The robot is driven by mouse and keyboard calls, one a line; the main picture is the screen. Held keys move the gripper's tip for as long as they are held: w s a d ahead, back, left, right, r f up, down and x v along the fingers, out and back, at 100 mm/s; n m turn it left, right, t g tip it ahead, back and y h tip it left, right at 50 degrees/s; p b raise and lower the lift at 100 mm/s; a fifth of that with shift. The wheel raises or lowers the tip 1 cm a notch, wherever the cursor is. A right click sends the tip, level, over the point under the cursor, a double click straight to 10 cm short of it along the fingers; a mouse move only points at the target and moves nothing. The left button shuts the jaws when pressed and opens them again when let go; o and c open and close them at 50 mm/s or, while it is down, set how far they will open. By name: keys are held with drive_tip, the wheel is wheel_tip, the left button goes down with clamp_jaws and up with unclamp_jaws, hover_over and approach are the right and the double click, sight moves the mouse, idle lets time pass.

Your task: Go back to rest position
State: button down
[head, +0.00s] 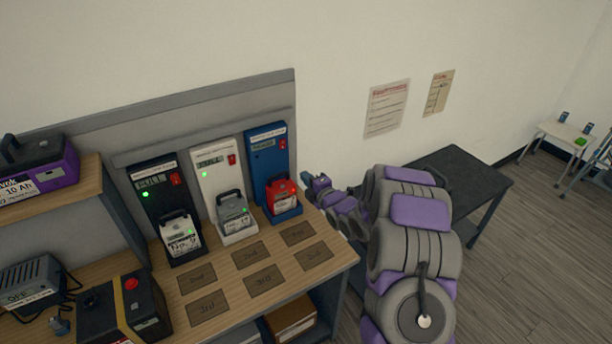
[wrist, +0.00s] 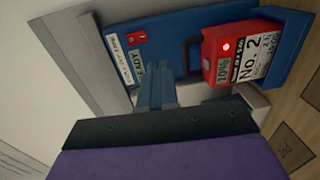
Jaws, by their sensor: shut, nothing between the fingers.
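My arm reaches forward on the right side of the head view, and my gripper (head: 316,183) is beside the blue charger at the right end of the row. In the wrist view my gripper (wrist: 157,92) is shut and empty, with its tip in front of the blue charger (wrist: 170,42). A red battery (wrist: 222,60) labelled No. 2 sits in that charger with a red light lit. The head view shows the same blue charger (head: 266,158) and red battery (head: 281,195). My gripper is apart from the battery.
A white charger (head: 216,162) and black charger (head: 153,186) hold batteries, green lights lit. The wooden bench (head: 335,257) has several marked dark spots, all empty. A black-yellow box (head: 125,305) stands at left. A dark table (head: 465,176) is beyond my arm; floor (head: 540,260) is clear at right.

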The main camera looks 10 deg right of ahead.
drive_tip(key=s+d+r+m+g+h, duration=0.1)
drive_tip(key=s+r+m+g+h, duration=0.1)
drive_tip(key=s+m+g, duration=0.3)
drive_tip(key=s+r+m+h, duration=0.2)
drive_tip(key=s, duration=0.5)
drive_tip(key=s+d+r+m+g+h, duration=0.1)
drive_tip(key=s+r+m+g, duration=0.25)
drive_tip(key=s, duration=0.25)
drive_tip(key=s+a+r+m+g, duration=0.2)
drive_tip(key=s+m+g, duration=0.2)
drive_tip(key=s, duration=1.5)
drive_tip(key=s+a+r+m+g, duration=0.1)
drive_tip(key=s+a+m+g, duration=0.2)
drive_tip(key=s, duration=1.7)
drive_tip(key=m+g, duration=0.2)
drive_tip(key=m, duration=0.2)
drive_tip(key=shift+r, duration=0.35)
drive_tip(key=shift+a, duration=0.1)
